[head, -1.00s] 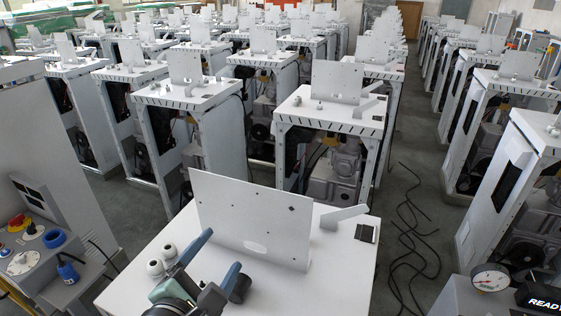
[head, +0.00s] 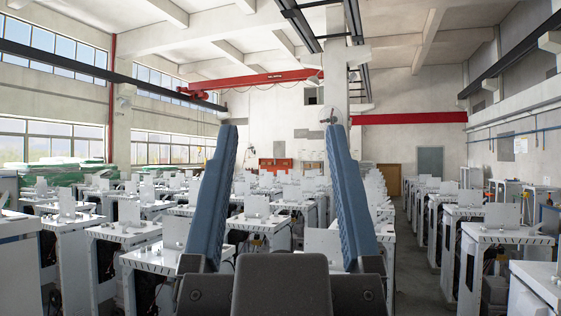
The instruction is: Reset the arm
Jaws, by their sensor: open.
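My gripper (head: 282,132) fills the lower middle of the head view. Its two blue ribbed fingers point up and stand wide apart. It is open, and nothing is between the fingers but the distant hall. The dark grey gripper body is at the bottom edge. Behind it stand rows of white dispenser frames (head: 90,262) with upright plates on top. The gripper hides part of the middle rows, and it does not appear to touch any frame.
More white frames (head: 500,240) stand along the right, with a grey floor aisle (head: 418,265) beside them. A red overhead crane beam (head: 250,82) crosses far back. Green-wrapped stacks (head: 65,173) lie at the left wall. The space above the frames is clear.

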